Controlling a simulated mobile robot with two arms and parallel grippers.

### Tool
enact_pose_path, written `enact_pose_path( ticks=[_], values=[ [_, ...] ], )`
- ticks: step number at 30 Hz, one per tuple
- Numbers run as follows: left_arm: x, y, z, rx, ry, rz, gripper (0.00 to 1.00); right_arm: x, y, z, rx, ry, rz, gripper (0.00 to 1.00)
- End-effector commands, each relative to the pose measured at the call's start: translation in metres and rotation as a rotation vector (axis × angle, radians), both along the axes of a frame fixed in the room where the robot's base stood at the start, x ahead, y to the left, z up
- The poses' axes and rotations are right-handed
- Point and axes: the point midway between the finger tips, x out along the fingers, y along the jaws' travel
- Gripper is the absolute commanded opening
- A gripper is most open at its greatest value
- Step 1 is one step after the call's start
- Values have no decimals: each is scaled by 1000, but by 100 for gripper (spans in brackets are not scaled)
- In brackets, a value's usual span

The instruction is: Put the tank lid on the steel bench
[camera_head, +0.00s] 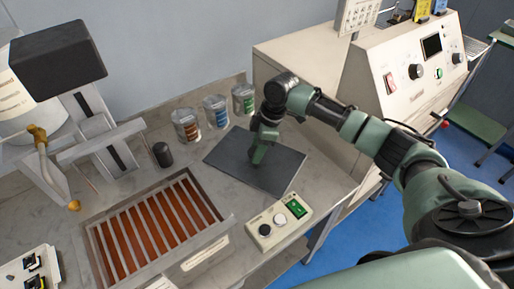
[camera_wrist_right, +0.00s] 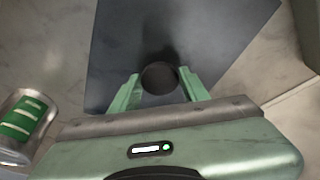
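The tank lid (camera_head: 226,150) is a dark grey, flat rectangular plate over the steel bench (camera_head: 190,265), behind and right of the open tank. Whether it rests fully on the bench is hard to tell. In the right wrist view, its round black knob (camera_wrist_right: 160,77) sits between the fingertips of my right gripper (camera_wrist_right: 160,80). The fingers appear to touch both sides of the knob. In the head view, my right gripper (camera_head: 260,158) points down at the plate's middle and hides the knob. My left gripper is not in view.
The open tank (camera_head: 228,222) shows bars over orange-brown contents. A black cylinder (camera_head: 162,154) stands left of the lid. A button box (camera_head: 279,222) sits at the front; a cream machine (camera_head: 300,60) stands right.

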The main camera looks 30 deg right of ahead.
Motion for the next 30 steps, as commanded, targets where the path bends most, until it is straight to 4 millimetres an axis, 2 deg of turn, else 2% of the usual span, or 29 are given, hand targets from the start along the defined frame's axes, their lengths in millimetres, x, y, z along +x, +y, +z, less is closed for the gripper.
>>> enact_pose_path(
  ticks=[1, 2, 11, 14, 17, 24, 30],
  values=[
    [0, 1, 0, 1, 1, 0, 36, 0, 0, 0, 0, 1, 0, 60],
    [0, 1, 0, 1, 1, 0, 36, 0, 0, 0, 0, 1, 0, 65],
    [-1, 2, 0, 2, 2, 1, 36, 0, 0, 1, 0, 1, 0, 65],
    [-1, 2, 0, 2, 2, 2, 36, 0, -1, 6, -1, 0, 0, 65],
    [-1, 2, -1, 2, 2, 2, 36, -1, -5, 20, -1, -2, -2, 65],
    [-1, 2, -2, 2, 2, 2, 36, -7, -17, 69, 0, -3, -1, 65],
    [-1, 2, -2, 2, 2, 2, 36, -11, -25, 103, 0, -1, 0, 65]
  ],
)
